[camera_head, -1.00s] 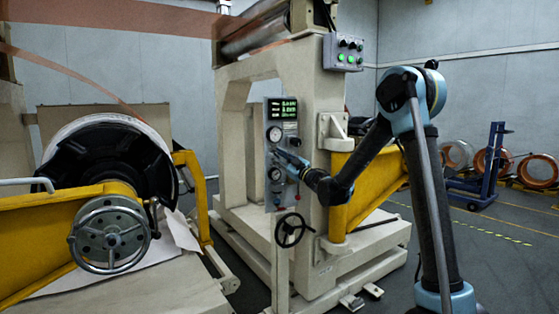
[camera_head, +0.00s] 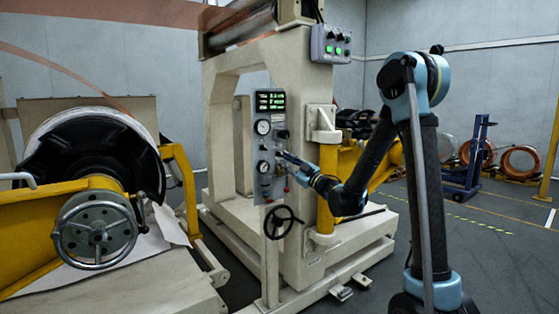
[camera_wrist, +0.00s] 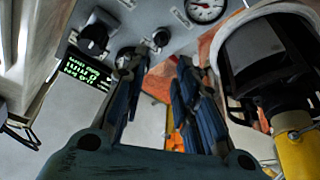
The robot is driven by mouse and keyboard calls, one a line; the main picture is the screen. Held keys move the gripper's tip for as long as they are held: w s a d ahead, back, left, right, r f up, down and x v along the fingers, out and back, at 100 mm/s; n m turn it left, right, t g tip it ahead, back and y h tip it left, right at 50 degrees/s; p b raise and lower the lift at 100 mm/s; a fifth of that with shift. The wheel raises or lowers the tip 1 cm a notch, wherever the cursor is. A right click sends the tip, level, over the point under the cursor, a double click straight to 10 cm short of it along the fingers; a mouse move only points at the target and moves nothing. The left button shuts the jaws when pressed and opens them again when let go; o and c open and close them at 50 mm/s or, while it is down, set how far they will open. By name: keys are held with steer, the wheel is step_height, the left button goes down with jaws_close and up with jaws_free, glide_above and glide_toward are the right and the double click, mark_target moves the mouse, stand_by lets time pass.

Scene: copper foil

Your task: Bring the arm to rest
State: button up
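My arm (camera_head: 425,190) stands at the right in the head view, with its forearm bent down and to the left. My gripper (camera_head: 284,157) points at the right part of the grey control panel (camera_head: 264,188). In the wrist view my gripper (camera_wrist: 161,66) has its two blue fingers apart, with nothing held between them. Beyond the tips the panel face (camera_wrist: 165,15) shows black knobs and a dial (camera_wrist: 205,10). I see no contact with the panel, but the exact gap is hard to tell.
A handwheel (camera_head: 282,222) sits just below my gripper. The beige machine frame (camera_head: 300,80) and a yellow post (camera_head: 327,190) stand close by. A reel (camera_head: 90,150) with a large handwheel (camera_head: 95,230) is at left. Open floor (camera_head: 480,250) lies at right, before a blue cart (camera_head: 470,160).

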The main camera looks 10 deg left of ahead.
steer(key=shift+s+d+f, duration=0.15)
steer(key=shift+s+d, duration=0.05)
steer(key=shift+d, duration=0.1)
steer(key=w+d+m+t+h, duration=0.25)
steer(key=d+m+h, duration=0.4)
steer(key=d, duration=0.65)
steer(key=w+d+m+t+h, duration=0.1)
steer(key=d+m+t+h, duration=0.3)
steer(key=d+m+h, duration=0.55)
steer(key=s+d+f+n+g+h, duration=0.1)
steer(key=s+d+f, duration=0.1)
steer(key=d, duration=0.3)
steer(key=s+d+f+g+h, duration=0.1)
steer(key=s+d+f, duration=0.15)
steer(key=d, duration=0.35)
steer(key=s+d+f+m+g+h, duration=0.1)
steer(key=s+d+f+g, duration=0.3)
steer(key=s, duration=0.4)
steer(key=s+d+f+m+g+h, duration=0.2)
steer(key=s+d+f+g, duration=0.1)
steer(key=s+d+f, duration=0.4)
steer(key=s+a+f+g+y, duration=0.1)
steer(key=s+f+g, duration=0.2)
steer(key=s, duration=0.7)
steer(key=s+a+f+g+y, duration=0.1)
steer(key=s+f+g, duration=0.2)
steer(key=s, duration=0.8)
step_height(320, 180, down, 2)
steer(key=shift+a+f+m, duration=0.2)
steer(key=shift+m, duration=0.1)
